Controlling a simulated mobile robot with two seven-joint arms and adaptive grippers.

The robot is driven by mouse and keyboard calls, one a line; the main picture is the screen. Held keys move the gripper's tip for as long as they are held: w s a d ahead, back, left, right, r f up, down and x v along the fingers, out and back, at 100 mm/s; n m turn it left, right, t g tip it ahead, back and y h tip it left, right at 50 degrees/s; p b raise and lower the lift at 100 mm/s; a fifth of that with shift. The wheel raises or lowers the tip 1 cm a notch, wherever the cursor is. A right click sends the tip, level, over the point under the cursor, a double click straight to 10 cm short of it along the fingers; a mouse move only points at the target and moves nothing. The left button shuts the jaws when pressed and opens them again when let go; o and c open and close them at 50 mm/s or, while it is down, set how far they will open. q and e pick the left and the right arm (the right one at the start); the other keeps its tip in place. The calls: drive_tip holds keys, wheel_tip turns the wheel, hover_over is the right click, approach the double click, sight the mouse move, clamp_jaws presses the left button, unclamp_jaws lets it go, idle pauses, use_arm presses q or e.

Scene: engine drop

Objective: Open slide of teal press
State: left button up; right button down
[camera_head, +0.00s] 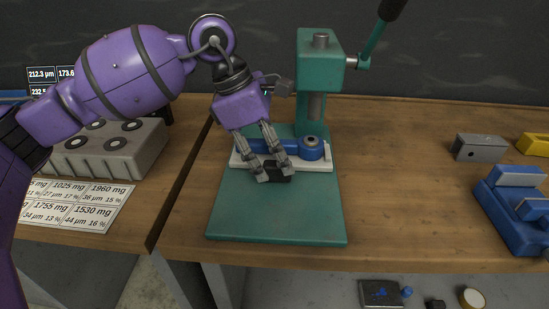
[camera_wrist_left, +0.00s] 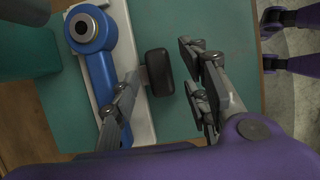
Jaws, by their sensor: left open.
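The teal press (camera_head: 320,85) stands on the wooden bench, with its teal base plate (camera_head: 270,225) toward me. Its pale slide (camera_head: 322,164) lies low on the base and carries a blue rod (camera_head: 310,151) with a round eye. The rod also shows in the left wrist view (camera_wrist_left: 100,75). A black handle (camera_wrist_left: 159,72) sticks out from the slide's front edge. My left gripper (camera_head: 276,177) points down at the handle. Its fingers are open, one on each side of the handle, with a visible gap on the right in the wrist view. My right gripper does not show.
A grey engine block (camera_head: 110,150) and a printed sheet (camera_head: 75,203) are on the left. A grey block (camera_head: 480,148), a blue vise (camera_head: 515,205) and a yellow piece (camera_head: 535,144) are on the right. The press lever rises at the upper right.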

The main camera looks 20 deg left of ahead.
use_arm(q)
drive_tip(key=shift+w+d+f, duration=0.1)
drive_tip(key=shift+d+f, duration=0.1)
drive_tip(key=shift+f, duration=0.3)
drive_tip(key=shift+c, duration=0.3)
clamp_jaws()
